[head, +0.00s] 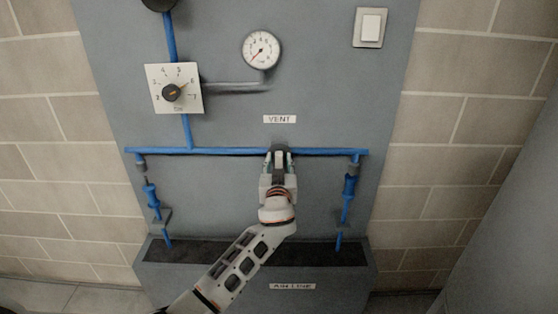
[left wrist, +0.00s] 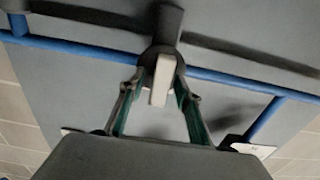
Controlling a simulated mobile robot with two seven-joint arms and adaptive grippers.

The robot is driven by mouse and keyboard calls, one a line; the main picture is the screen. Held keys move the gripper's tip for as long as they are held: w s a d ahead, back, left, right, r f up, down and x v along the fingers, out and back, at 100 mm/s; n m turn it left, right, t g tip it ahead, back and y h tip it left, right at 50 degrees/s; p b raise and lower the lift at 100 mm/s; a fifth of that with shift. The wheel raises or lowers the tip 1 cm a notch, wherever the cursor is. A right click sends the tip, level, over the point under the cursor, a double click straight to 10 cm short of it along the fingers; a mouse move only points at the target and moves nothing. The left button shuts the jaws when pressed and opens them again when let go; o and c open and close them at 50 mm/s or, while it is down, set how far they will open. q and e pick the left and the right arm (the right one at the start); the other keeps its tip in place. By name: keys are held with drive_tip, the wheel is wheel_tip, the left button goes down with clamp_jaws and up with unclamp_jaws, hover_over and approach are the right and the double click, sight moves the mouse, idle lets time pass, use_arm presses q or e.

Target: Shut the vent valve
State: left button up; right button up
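The vent valve (left wrist: 165,30) sits on the blue pipe below the VENT label (head: 279,119). In the left wrist view it shows as a dark hub with a pale, flat lever (left wrist: 160,82) pointing toward the camera. My left gripper (head: 279,158) is at the valve and hides most of it in the head view. In the left wrist view its two fingers (left wrist: 160,92) stand on either side of the lever, with gaps visible beside the lever's near end. Whether a fingertip touches the lever cannot be told. My right gripper is not in view.
The blue pipe (head: 225,151) runs across the grey panel (head: 330,100). A dial knob (head: 172,92), a round gauge (head: 261,50) and a wall switch (head: 370,27) are above. Blue drop fittings (head: 152,195) (head: 349,187) hang at both sides over a dark trough (head: 215,252).

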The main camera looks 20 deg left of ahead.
use_arm(q)
clamp_jaws()
